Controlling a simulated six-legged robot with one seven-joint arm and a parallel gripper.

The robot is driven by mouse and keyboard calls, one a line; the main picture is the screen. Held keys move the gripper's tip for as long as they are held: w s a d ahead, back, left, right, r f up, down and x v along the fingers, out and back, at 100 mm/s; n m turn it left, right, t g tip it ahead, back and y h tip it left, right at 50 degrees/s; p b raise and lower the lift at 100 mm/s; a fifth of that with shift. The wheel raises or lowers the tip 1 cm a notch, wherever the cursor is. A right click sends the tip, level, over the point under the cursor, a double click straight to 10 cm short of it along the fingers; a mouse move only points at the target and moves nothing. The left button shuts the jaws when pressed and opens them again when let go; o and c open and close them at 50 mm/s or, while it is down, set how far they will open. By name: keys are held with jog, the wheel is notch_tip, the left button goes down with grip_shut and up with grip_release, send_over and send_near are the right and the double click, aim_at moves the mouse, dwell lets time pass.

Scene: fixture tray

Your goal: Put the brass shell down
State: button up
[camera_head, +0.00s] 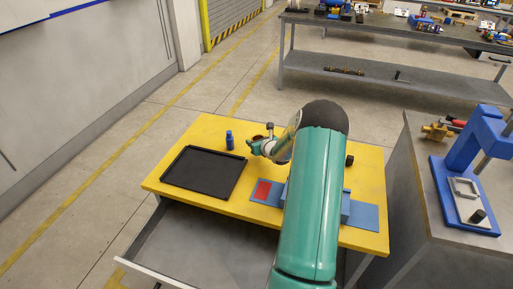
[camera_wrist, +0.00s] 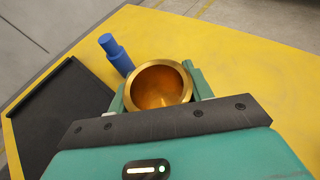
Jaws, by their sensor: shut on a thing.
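The brass shell (camera_wrist: 163,86) is a hollow, round, gold-coloured cup, its open mouth facing the wrist camera. My gripper (camera_wrist: 157,92) is shut on it, one green finger on each side. In the head view my gripper (camera_head: 262,142) is over the back middle of the yellow table, and the shell is mostly hidden there. I cannot tell whether the shell touches the table.
A black tray (camera_head: 205,149) lies on the yellow table (camera_head: 180,197) at left. A blue stepped peg (camera_head: 230,140) stands close by the gripper. A blue press (camera_head: 462,165) stands on the right bench.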

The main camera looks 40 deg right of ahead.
jog(key=shift+w+d+f, duration=0.25)
jog(key=shift+f, duration=0.1)
jog(key=shift+w+d+f, duration=0.1)
jog(key=shift+w+f, duration=0.05)
jog(key=shift+f, duration=1.5)
jog(key=shift+f, duration=0.1)
jog(key=o, duration=1.4)
jog(key=shift+f, duration=0.1)
jog(key=shift+c, duration=0.2)
